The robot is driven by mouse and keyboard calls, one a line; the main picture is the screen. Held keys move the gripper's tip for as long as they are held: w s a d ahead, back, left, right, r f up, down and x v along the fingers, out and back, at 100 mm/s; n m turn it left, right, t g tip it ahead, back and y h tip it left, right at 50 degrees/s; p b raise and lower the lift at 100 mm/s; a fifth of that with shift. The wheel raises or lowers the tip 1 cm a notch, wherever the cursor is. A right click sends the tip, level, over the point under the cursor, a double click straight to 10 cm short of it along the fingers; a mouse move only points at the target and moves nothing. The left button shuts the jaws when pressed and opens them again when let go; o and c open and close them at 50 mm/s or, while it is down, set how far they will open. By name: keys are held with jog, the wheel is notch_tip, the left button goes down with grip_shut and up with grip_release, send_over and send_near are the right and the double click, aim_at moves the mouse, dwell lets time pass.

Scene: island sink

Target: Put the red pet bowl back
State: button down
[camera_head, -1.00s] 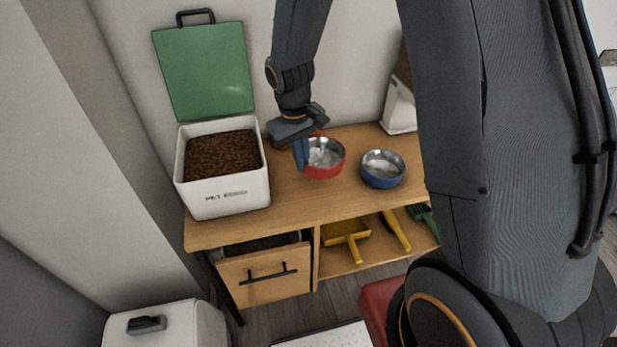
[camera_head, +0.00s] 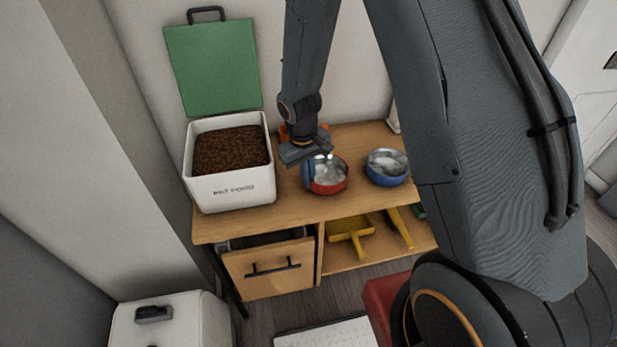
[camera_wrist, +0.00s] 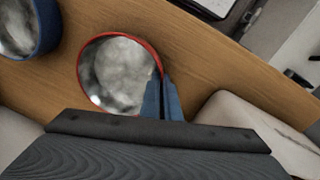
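The red pet bowl (camera_head: 330,186), silver inside, is at the middle of the wooden table, left of the blue bowl (camera_head: 387,167). My gripper (camera_head: 308,175) comes down at the red bowl's left side. In the wrist view the red bowl (camera_wrist: 112,75) looks empty, and my close-set blue fingers (camera_wrist: 161,97) are on either side of its rim, shut on it. The blue bowl (camera_wrist: 28,30) is partly cut off there. I cannot tell whether the red bowl rests on the table or is slightly above it.
A white food bin (camera_head: 232,192) full of brown kibble, its green lid (camera_head: 212,65) raised, stands left of the bowls. Below are a partly open drawer (camera_head: 268,275) and a shelf with a yellow scoop-like tool (camera_head: 350,228). Bare tabletop (camera_head: 280,213) lies in front of the bowls.

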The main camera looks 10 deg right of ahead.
jog(key=shift+f, duration=0.15)
jog(key=c, duration=2)
grip_release()
notch_tip(320, 180, up, 11)
jog(key=a+b, duration=0.1)
jog(key=b, duration=0.1)
jog(key=shift+s+d+r+m+y, duration=0.15)
jog(key=shift+s+d+r+m, duration=0.65)
jog(key=shift+s, duration=1.75)
jog(key=shift+s+d+r+m+y, duration=0.3)
jog(key=shift+s+d+r, duration=0.85)
jog(key=shift+s, duration=1.4)
jog(key=shift+s+d+r+m+y, duration=0.1)
jog(key=shift+s+d+r+m, duration=0.55)
jog(key=shift+s+d, duration=1.35)
jog(key=shift+s+a+f, duration=0.1)
jog(key=shift+s+a, duration=0.45)
jog(key=shift+a, duration=0.05)
